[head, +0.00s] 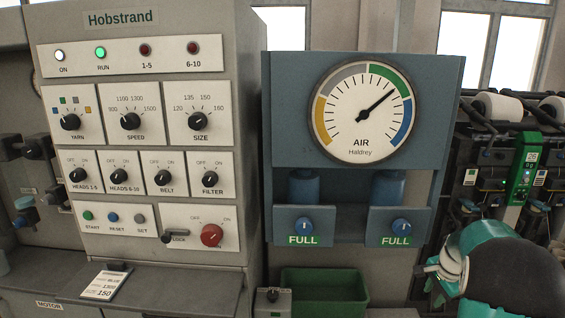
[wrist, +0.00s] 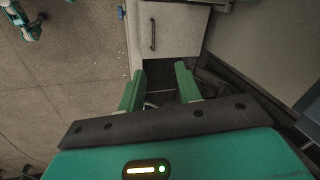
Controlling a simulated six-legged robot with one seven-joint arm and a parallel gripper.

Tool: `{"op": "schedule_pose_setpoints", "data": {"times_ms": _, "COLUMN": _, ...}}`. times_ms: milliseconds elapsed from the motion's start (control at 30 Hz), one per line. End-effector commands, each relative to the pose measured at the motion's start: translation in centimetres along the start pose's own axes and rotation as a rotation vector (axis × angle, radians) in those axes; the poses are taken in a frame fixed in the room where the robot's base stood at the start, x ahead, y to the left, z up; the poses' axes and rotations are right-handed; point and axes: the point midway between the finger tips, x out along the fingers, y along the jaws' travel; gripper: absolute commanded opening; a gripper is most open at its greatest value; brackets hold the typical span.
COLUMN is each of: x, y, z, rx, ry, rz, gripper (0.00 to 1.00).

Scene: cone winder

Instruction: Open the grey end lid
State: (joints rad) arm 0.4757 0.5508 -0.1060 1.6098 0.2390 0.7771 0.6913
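In the wrist view my gripper (wrist: 160,71) has its two green fingers spread apart, with nothing held between them. Beyond the fingertips is a light grey panel (wrist: 178,32) with a dark bar handle (wrist: 153,34) near its left side. The panel looks closed, and the gripper is apart from it. I cannot tell whether this panel is the grey end lid. No lid can be made out for sure in the head view, where my teal arm shows at the lower right and the gripper's fingers are not seen.
The Hobstrand control panel (head: 145,130) stands at the left in the head view. A blue-grey air unit (head: 285,110) with a gauge (head: 361,112) is beside it. A green bin (head: 322,292) sits below. Yarn cones (head: 498,106) stand at the right. Open floor (wrist: 70,75) shows in the wrist view.

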Motion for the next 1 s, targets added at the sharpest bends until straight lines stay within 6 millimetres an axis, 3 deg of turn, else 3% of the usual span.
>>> {"op": "schedule_pose_setpoints", "data": {"times_ms": 233, "x": -8.8, "y": -0.9, "z": 8.2, "rx": -0.269, "ry": 0.013, "rz": -0.051, "gripper": 0.34}}
{"op": "schedule_pose_setpoints", "data": {"times_ms": 467, "x": -15.6, "y": 1.1, "z": 16.2, "rx": -0.542, "ry": 0.033, "rz": -0.092, "gripper": 0.34}}
{"op": "schedule_pose_setpoints", "data": {"times_ms": 700, "x": -20.8, "y": 5.1, "z": 23.7, "rx": -0.824, "ry": 0.068, "rz": -0.132, "gripper": 0.34}}
{"op": "schedule_pose_setpoints", "data": {"times_ms": 1000, "x": -24.2, "y": 12.4, "z": 31.0, "rx": -1.172, "ry": 0.135, "rz": -0.174, "gripper": 0.34}}
